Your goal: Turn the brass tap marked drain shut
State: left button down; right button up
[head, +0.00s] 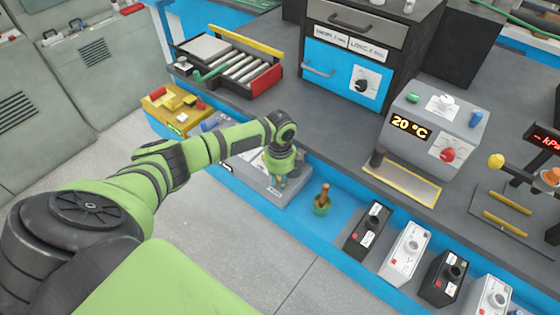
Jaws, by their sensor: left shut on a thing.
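My left arm reaches in from the left. Its gripper (276,182) points down at a low grey panel (295,193) on the blue front edge of the bench. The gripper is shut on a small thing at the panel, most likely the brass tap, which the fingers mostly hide. I cannot read the drain mark or tell how the tap's handle is turned. White labels show on the panel, too small to read. My right gripper is not in view.
A green pot with an orange-brown top (322,200) stands just right of the gripper. Several switch boxes (408,248) line the front edge further right. A yellow unit (180,120) stands left, beyond my forearm. A 20 °C heater (435,130) stands behind.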

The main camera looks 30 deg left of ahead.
pick_arm(q)
jog(key=c, duration=1.1)
grip_release()
jog(key=shift+r, duration=0.3)
notch_tip(320, 180, up, 12)
jog(key=shift+f, duration=0.25)
